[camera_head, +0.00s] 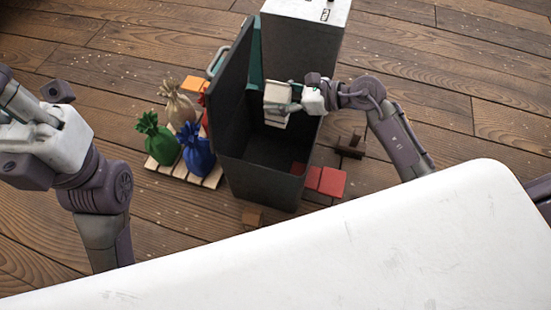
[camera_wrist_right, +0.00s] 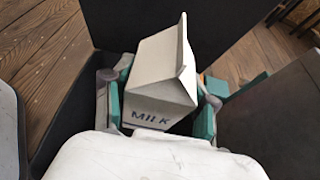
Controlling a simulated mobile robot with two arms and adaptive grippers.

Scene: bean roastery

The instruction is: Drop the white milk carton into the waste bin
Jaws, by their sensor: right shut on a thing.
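The white milk carton (camera_head: 276,97) is held in my right gripper (camera_head: 291,100) over the open top of the waste bin (camera_head: 262,190). In the right wrist view the carton (camera_wrist_right: 158,80) is tilted, shows the word MILK and sits between the teal-padded fingers of the right gripper (camera_wrist_right: 160,100). The bin is a tall dark box with its lid standing up on the left side. My left gripper (camera_head: 22,115) is at the far left, away from the bin; its fingers are not clear.
A pallet (camera_head: 210,180) with green (camera_head: 158,145), blue (camera_head: 197,150) and beige (camera_head: 178,105) sacks stands left of the bin. A grey cabinet (camera_head: 300,50) stands behind it. Open wooden floor lies at the right.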

